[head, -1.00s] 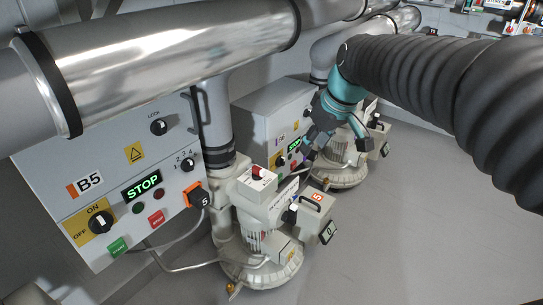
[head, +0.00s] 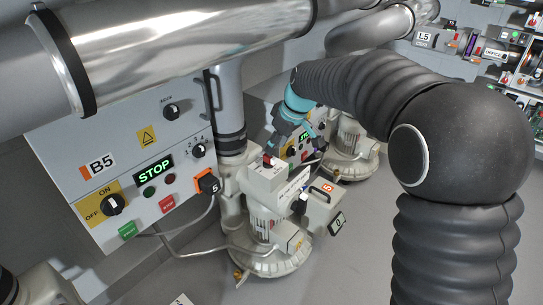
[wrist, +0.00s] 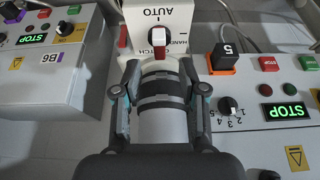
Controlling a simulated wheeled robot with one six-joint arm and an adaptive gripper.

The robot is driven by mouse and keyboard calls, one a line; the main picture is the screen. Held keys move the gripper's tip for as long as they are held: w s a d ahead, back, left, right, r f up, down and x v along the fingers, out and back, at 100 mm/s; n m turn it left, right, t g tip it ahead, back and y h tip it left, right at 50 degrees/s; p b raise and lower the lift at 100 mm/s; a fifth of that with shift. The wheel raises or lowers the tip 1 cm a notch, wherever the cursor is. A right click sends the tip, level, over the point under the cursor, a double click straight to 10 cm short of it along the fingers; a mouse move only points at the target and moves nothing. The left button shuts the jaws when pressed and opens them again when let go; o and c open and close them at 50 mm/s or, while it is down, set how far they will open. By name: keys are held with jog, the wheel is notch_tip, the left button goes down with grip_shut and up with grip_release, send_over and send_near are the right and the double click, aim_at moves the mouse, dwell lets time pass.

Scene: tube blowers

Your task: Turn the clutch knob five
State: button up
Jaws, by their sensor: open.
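A white box (head: 266,177) on top of the near blower, beside panel B5, carries a red and white knob (head: 269,161). In the wrist view the knob (wrist: 158,40) stands between "AUTO" and "HAND" markings. My gripper (head: 290,144) is just above and behind the white box. In the wrist view my gripper (wrist: 159,75) is open and empty, its fingers either side of the grey pipe (wrist: 162,125), short of the knob. Contact cannot be told.
Panel B5 (head: 130,205) reads STOP and has a black plug marked 5 (head: 208,183). Panel B6 (wrist: 45,65) is at the left in the wrist view. A large metal pipe (head: 180,40) runs overhead. Floor at the right front (head: 350,260) is clear.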

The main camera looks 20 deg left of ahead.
aim_at(271, 158)
jog(key=x, duration=0.5)
jog(key=shift+a+f, duration=0.15)
jog(key=shift+f, duration=0.15)
grip_shut()
